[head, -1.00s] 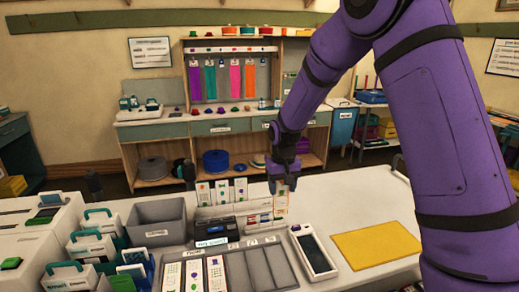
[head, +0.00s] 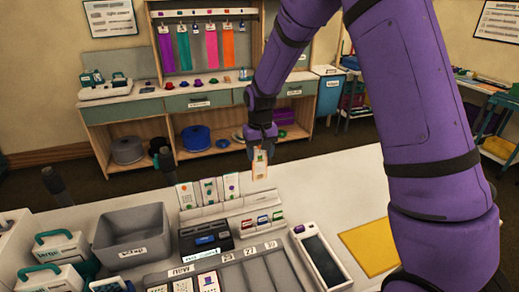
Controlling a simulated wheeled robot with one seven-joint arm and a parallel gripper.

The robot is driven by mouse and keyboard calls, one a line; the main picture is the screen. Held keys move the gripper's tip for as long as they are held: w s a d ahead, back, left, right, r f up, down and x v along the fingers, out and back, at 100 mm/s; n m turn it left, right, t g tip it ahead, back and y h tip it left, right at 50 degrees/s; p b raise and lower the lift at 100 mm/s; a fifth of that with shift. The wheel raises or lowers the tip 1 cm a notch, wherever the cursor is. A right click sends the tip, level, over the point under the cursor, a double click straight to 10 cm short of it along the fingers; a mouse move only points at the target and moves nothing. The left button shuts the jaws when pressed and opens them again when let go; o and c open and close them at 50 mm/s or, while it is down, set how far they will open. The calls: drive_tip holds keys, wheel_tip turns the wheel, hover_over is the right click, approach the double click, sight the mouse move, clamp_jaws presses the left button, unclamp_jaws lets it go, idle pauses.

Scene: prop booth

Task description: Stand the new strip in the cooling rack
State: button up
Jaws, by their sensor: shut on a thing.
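My gripper (head: 260,146) points down at the end of the purple arm. It is shut on an orange-and-white strip (head: 260,167), held upright by its top end. The strip is at the right end of a pale slotted rack (head: 240,204), which I take for the cooling rack. Its lower edge looks just above or behind the rack's right end; I cannot tell whether it touches. Three white strips (head: 208,190) with coloured marks stand upright side by side in the rack's left part.
In front of the rack are a dark device (head: 205,237) and several small coloured pieces (head: 263,219). A grey bin (head: 132,234) stands left. A compartment tray (head: 232,274) holding strips, a white handheld device (head: 318,254) and a yellow mat (head: 371,246) lie nearer.

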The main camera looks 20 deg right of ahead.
drive_tip(key=shift+f, duration=1.95)
drive_tip(key=shift+s, duration=0.2)
drive_tip(key=shift+f, duration=0.35)
drive_tip(key=shift+f, duration=2.2)
drive_tip(key=shift+f, duration=0.15)
drive_tip(key=o, duration=0.7)
